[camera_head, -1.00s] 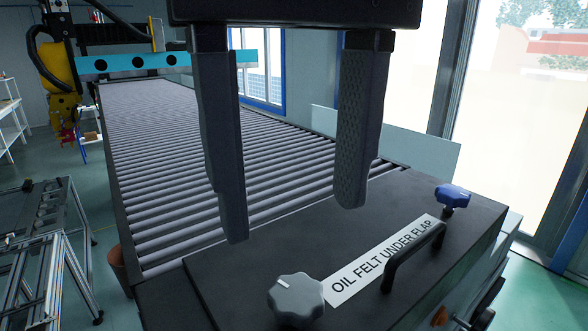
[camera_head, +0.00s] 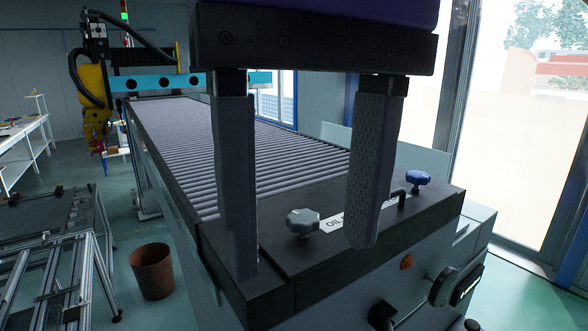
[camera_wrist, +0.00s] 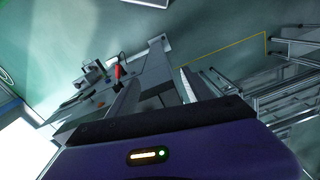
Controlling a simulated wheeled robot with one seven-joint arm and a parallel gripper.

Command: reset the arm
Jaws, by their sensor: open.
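My gripper (camera_head: 305,255) hangs large in the foreground of the head view. Its two grey fingers are apart with nothing between them. It appears in front of the near end of the black panel top (camera_head: 270,265) and hides part of it. The panel carries a grey knob (camera_head: 303,222), a blue knob (camera_head: 418,178), a dark handle and a white label partly covered by the right finger. In the wrist view my gripper (camera_wrist: 158,85) is also open and empty, with the fixture seen beyond it at a tilt.
A roller conveyor (camera_head: 240,140) runs back from the panel. A brown bin (camera_head: 152,271) stands on the floor at left, near a metal frame table (camera_head: 60,240). The fixture's front (camera_head: 425,270) has a dark knob and an orange button. Green floor is open at lower right.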

